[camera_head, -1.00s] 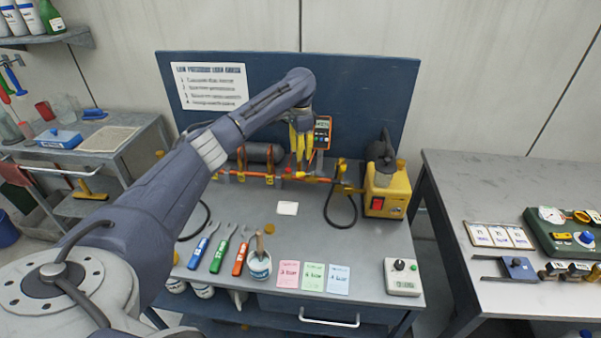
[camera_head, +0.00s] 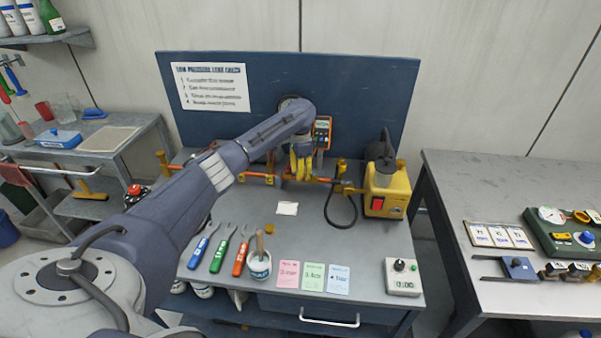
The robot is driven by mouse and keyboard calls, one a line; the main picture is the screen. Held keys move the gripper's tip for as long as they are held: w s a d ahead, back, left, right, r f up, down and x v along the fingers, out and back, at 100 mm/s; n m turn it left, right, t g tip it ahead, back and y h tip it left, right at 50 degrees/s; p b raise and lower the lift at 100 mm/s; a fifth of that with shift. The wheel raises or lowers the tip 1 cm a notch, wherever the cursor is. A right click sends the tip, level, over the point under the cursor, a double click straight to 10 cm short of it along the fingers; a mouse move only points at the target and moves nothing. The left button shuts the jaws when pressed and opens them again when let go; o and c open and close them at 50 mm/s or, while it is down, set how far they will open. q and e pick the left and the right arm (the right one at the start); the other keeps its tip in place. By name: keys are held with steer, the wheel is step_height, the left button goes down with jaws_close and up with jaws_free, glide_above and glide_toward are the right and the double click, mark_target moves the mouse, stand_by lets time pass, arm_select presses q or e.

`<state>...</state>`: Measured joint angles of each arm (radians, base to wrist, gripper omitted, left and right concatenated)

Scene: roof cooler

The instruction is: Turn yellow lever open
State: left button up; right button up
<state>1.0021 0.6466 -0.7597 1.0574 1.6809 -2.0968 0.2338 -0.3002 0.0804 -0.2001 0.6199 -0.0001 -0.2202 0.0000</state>
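My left gripper (camera_head: 301,176) has yellow fingers that point down at the orange pipe (camera_head: 322,180) on the back of the bench. It overlaps the middle of the pipe in the picture; whether it touches anything there is unclear. The gap between its fingertips is too small to judge. Any lever directly behind the fingers is hidden. My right gripper is not in view.
A yellow pump (camera_head: 387,190) with a black hose stands right of the pipe. An orange meter (camera_head: 322,131) is on the blue back panel (camera_head: 370,95). Blue, green and red tools (camera_head: 221,249), a brush pot (camera_head: 259,266) and cards (camera_head: 313,278) lie in front. The middle benchtop is mostly clear.

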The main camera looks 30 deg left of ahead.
arm_select(q)
steer(key=shift+c, duration=0.4)
jaws_close()
steer(key=shift+w+a+m, duration=0.2)
steer(key=shift+w+m, duration=0.05)
steer(key=shift+m, duration=0.6)
steer(key=shift+w+a+m, duration=0.2)
steer(key=shift+w+m, duration=0.05)
steer(key=shift+m, duration=0.55)
steer(key=shift+w+a+m, duration=0.2)
steer(key=shift+w+m, duration=0.05)
steer(key=shift+m, duration=0.6)
steer(key=shift+o, duration=0.4)
jaws_free()
steer(key=shift+r, duration=0.1)
